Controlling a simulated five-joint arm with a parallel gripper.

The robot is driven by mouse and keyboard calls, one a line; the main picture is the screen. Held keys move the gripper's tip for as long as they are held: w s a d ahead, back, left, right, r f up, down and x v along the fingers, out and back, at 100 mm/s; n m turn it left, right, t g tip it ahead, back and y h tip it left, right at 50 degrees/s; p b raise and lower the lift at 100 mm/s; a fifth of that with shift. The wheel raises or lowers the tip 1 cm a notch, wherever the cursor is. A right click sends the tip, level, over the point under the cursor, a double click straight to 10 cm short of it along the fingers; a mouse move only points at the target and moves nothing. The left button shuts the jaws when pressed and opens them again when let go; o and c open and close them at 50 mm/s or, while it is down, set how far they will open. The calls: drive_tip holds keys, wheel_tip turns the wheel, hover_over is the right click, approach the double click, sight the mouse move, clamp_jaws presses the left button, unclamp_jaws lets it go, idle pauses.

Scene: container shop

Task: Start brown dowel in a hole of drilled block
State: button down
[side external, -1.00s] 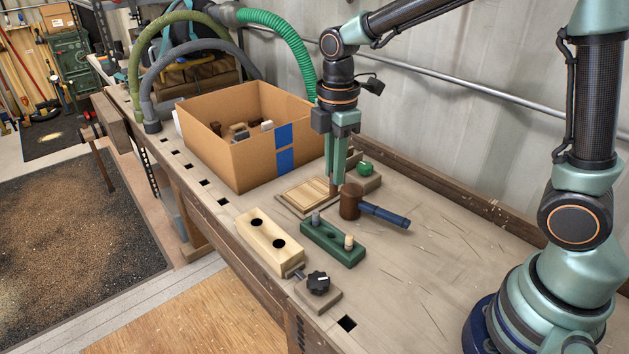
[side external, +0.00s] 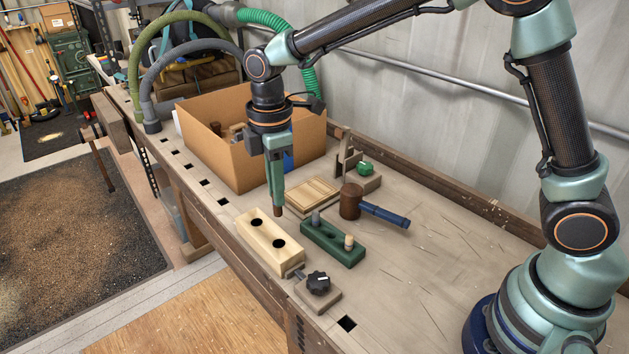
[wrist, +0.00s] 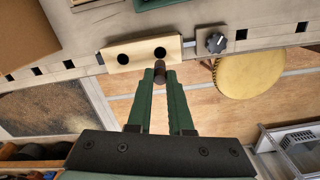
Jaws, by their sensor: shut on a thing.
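The drilled block (side external: 262,252) is a pale wooden bar with two dark round holes in its top, near the bench's front edge. It also shows in the wrist view (wrist: 134,65), with both holes empty. My gripper (side external: 277,196) is shut on the brown dowel (side external: 278,211), whose lower end sticks out below the fingertips. The dowel points down and looks apart from the block. In the wrist view, the dowel (wrist: 160,72) shows between my fingertips (wrist: 160,80), just beside the right-hand hole. Its height above the block is hard to tell.
A green holder (side external: 335,247) with a grey peg and a pale peg stands right beside the block. A black knob clamp (side external: 318,284) is at the block's near end. A mallet (side external: 350,201), a slatted board (side external: 313,194) and a cardboard box (side external: 215,148) are behind.

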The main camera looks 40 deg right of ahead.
sight(276, 215)
drive_tip(key=shift+a+f, duration=0.3)
drive_tip(key=shift+f, duration=2.85)
drive_tip(key=shift+f, duration=1.25)
drive_tip(key=c, duration=0.7)
unclamp_jaws()
drive_tip(key=shift+c, duration=0.2)
drive_tip(key=shift+r, duration=0.1)
drive_tip(key=shift+r, duration=3.45)
drive_tip(key=shift+d, duration=0.1)
